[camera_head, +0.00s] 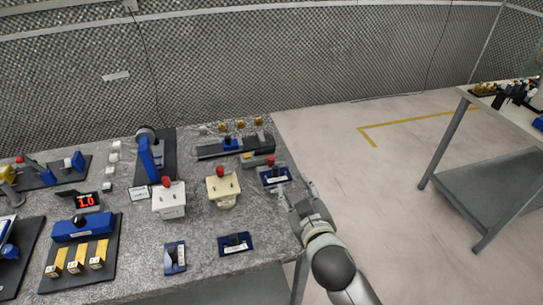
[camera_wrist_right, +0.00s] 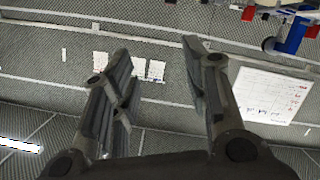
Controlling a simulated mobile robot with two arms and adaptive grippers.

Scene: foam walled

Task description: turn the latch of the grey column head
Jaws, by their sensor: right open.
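A blue column with a grey round head (camera_head: 146,134) stands on a dark base plate at the back of the bench; its latch is too small to make out. A blue upright part with a dark round end (camera_wrist_right: 293,38) shows at the upper right of the right wrist view; I cannot tell whether it is the same column. My right gripper (camera_head: 297,192) is at the bench's right edge, well to the right of the column. In the right wrist view my right gripper (camera_wrist_right: 160,72) is open, with nothing between its fingers. My left gripper is not in view.
White (camera_head: 170,200) and cream (camera_head: 223,187) boxes with red knobs stand in front of the column. A dark rail fixture (camera_head: 208,151) lies right of it. A blue switch plate (camera_head: 274,176) is close to my right gripper. Floor right of the bench is clear up to a grey table (camera_head: 495,185).

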